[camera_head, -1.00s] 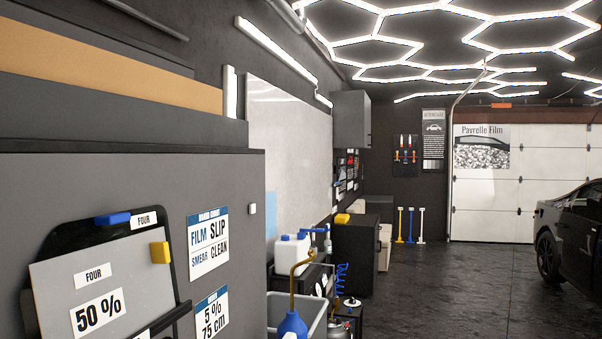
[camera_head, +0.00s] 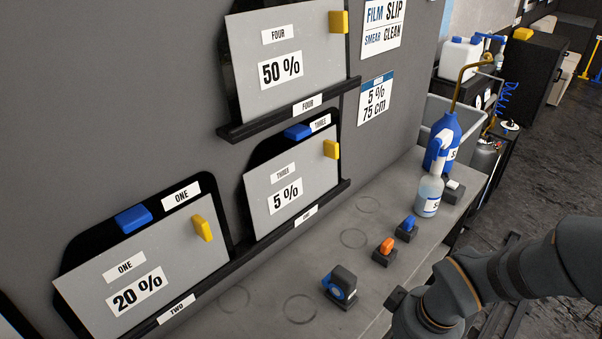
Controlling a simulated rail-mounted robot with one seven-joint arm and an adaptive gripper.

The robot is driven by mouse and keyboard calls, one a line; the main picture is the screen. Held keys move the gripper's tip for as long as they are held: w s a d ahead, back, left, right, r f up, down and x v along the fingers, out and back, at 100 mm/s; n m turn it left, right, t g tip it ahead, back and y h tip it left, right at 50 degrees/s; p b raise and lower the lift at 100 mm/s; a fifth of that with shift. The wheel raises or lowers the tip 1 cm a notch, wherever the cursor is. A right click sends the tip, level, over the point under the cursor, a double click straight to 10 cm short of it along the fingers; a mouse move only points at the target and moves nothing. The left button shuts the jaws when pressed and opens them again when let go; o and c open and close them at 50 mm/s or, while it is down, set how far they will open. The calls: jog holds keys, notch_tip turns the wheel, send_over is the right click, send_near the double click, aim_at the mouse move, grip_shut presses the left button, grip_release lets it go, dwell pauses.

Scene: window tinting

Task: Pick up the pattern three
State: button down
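Pattern three (camera_head: 315,172) is a grey panel marked "THREE" and "5 %". It stands leaning on a narrow black ledge (camera_head: 270,236) on the grey wall, in front of a black sheet. It has a yellow tab (camera_head: 331,149) at its upper right. A blue block (camera_head: 297,132) sits on the black sheet's top edge, beside a "THREE" label. My arm shows at the lower right, apart from the panel. My gripper is not in view.
Pattern one, "20 %" (camera_head: 175,253), stands lower left; pattern four, "50 %" (camera_head: 300,35), stands above.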

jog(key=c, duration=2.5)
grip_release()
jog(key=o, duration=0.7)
